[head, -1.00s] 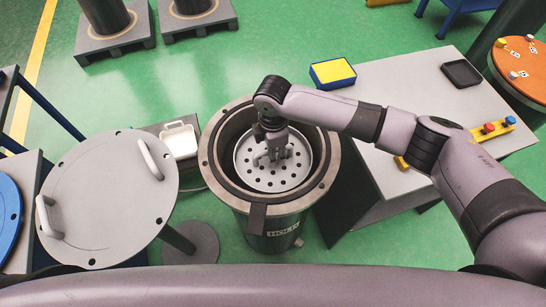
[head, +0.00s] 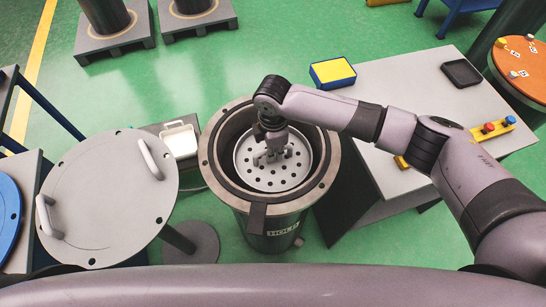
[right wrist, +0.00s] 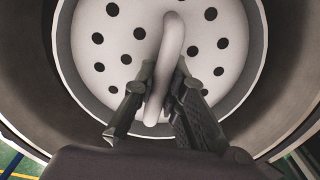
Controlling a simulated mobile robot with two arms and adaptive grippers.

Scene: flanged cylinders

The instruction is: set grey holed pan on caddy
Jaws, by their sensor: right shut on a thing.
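The grey holed pan (head: 272,178) is a round, light disc with many dark holes. It sits inside the open flanged cylinder (head: 323,188), below the rim. My right gripper (head: 271,158) reaches down into the cylinder over the pan. In the right wrist view its fingers (right wrist: 160,95) are shut on the pan's pale curved handle (right wrist: 172,40). The pan's rim is inside the cylinder wall, and its underside is hidden. I cannot tell for sure which thing is the caddy. My left gripper is not in view.
A round grey lid (head: 105,205) with two handles lies left of the cylinder. A white tray (head: 180,140) is just left of the rim.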

